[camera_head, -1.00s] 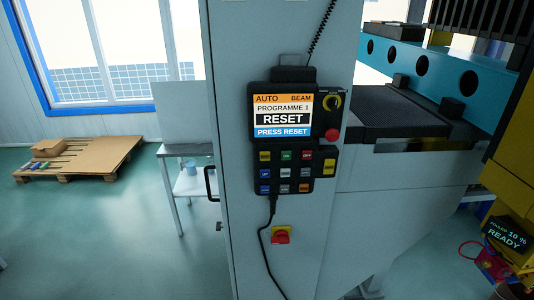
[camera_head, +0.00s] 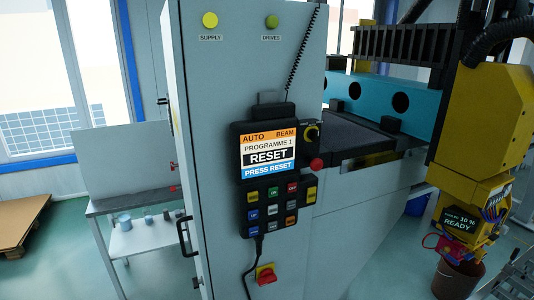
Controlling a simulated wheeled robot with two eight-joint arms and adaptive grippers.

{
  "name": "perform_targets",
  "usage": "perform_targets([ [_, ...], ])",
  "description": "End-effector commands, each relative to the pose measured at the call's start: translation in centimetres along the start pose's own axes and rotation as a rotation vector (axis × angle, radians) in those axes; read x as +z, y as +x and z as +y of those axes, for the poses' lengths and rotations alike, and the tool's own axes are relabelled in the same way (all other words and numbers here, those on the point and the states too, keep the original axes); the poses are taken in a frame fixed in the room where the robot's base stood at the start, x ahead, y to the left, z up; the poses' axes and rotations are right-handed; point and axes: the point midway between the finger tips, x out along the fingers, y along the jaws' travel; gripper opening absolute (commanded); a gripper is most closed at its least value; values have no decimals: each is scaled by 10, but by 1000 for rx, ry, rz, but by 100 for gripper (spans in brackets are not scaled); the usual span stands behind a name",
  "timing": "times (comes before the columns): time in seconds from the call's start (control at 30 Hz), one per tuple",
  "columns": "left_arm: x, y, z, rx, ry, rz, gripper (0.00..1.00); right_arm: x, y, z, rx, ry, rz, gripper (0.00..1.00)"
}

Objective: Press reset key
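A dark control pendant (camera_head: 268,170) hangs on the front of a grey cabinet. Its screen (camera_head: 268,156) reads AUTO, BEAM, PROGRAMME 1, RESET and PRESS RESET. Below the screen is a keypad with a yellow key (camera_head: 253,197), a green key (camera_head: 272,192), a red key (camera_head: 292,187), blue keys (camera_head: 253,213), grey keys and an orange key (camera_head: 291,220). The key labels are too small to read, so I cannot tell which one is reset. Neither of my grippers is in view.
A red rotary switch (camera_head: 266,274) is below. SUPPLY (camera_head: 210,20) and DRIVES (camera_head: 272,21) lamps are above. A yellow machine head (camera_head: 485,125) stands right; a side table (camera_head: 140,238) stands left.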

Motion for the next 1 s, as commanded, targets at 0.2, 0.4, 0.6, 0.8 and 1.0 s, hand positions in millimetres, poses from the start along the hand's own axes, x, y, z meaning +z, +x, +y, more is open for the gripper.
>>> perform_targets([
  [0.2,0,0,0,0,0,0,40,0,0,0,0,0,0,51],
  [0.4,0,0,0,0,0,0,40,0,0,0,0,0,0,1],
  [0.6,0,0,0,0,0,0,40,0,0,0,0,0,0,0],
  [0.8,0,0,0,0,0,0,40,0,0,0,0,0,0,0],
  [1.0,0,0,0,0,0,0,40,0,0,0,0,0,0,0],
])
